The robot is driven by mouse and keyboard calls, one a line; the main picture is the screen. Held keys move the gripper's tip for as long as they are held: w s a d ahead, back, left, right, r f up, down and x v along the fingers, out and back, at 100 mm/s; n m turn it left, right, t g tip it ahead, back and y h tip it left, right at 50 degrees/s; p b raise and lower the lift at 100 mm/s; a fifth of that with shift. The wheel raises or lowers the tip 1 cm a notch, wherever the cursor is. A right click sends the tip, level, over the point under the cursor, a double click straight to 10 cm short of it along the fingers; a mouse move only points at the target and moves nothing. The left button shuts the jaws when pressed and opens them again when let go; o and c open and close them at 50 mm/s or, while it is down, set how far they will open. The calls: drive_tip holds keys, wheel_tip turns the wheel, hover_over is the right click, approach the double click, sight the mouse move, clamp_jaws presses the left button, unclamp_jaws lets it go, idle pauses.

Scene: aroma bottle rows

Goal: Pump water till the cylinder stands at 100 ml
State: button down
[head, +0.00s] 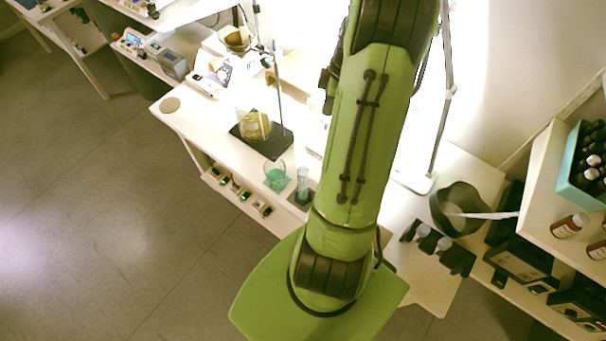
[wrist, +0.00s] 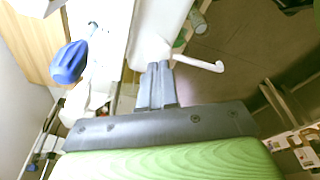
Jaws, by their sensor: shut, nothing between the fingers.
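My gripper (wrist: 159,68) shows in the wrist view with its two grey fingers together and nothing between them. A white body (wrist: 158,28) and a thin white hooked spout (wrist: 204,64) lie just beyond the fingertips; I cannot tell whether the fingers touch them. A slim clear cylinder (head: 303,178) stands on a dark mat near the table's front edge in the head view, left of my arm. Its level cannot be read. A small glass shape (wrist: 197,22) near the white body may be this cylinder. In the head view my arm hides the gripper and the pump.
A beaker with green liquid (head: 275,178) stands left of the cylinder. A flask with yellow contents (head: 254,126) is at a black stand base (head: 283,142). A blue bulb (wrist: 68,62) is left of my fingers. A dark bowl (head: 458,205) and a shelf with bottles (head: 548,165) are at right.

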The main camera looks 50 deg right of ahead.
idle(0.4)
wheel_tip(320, 180, up, 6)
drive_tip(key=p, duration=0.4)
idle(0.3)
